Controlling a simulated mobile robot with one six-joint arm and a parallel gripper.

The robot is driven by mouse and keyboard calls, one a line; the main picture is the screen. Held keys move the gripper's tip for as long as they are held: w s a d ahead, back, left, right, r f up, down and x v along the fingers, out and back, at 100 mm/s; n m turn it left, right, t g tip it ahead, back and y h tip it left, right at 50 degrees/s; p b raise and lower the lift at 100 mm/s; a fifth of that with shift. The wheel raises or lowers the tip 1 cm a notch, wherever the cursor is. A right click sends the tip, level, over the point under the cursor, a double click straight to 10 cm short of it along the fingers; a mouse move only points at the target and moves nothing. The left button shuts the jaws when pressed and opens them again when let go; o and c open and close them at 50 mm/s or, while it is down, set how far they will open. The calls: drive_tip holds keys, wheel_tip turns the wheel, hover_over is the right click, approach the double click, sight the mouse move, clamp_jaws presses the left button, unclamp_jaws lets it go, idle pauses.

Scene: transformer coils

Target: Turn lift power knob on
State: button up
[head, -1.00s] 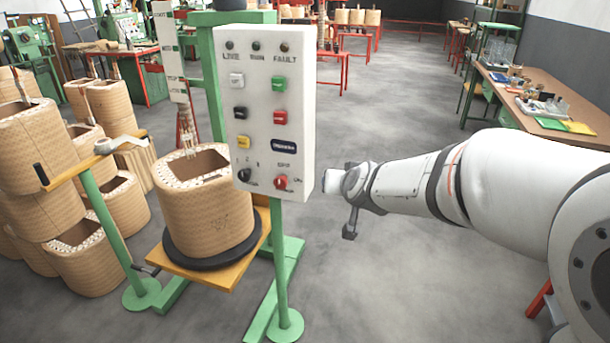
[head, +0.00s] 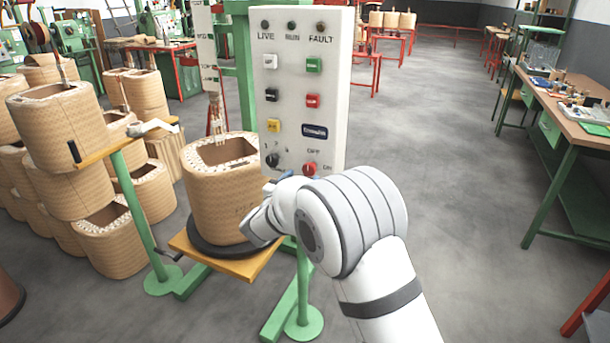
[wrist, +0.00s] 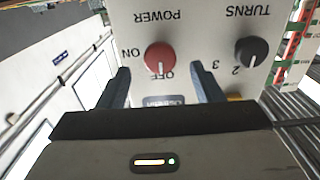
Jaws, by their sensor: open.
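The red power knob (head: 310,169) is at the lower right of the white control panel (head: 285,60). In the wrist view the panel is upside down and the red knob (wrist: 160,57) shows between my fingers, marked POWER with ON and OFF. Its white line points toward OFF. My gripper (wrist: 160,72) is open, with one dark blue finger on each side of the knob and visible gaps. I cannot tell how deep the fingertips reach. In the head view my wrist hides the space just below the knob.
A black turns knob (wrist: 252,51) sits beside the red one; colored buttons are above. A wound coil (head: 225,190) stands on a wooden platform (head: 190,245) close to my wrist. A workbench (head: 575,125) is at right. The floor between is clear.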

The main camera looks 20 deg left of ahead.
sight(308, 171)
drive_tip(key=shift+w+d, duration=0.15)
drive_tip(key=shift+w, duration=1.6)
drive_tip(key=c, duration=1)
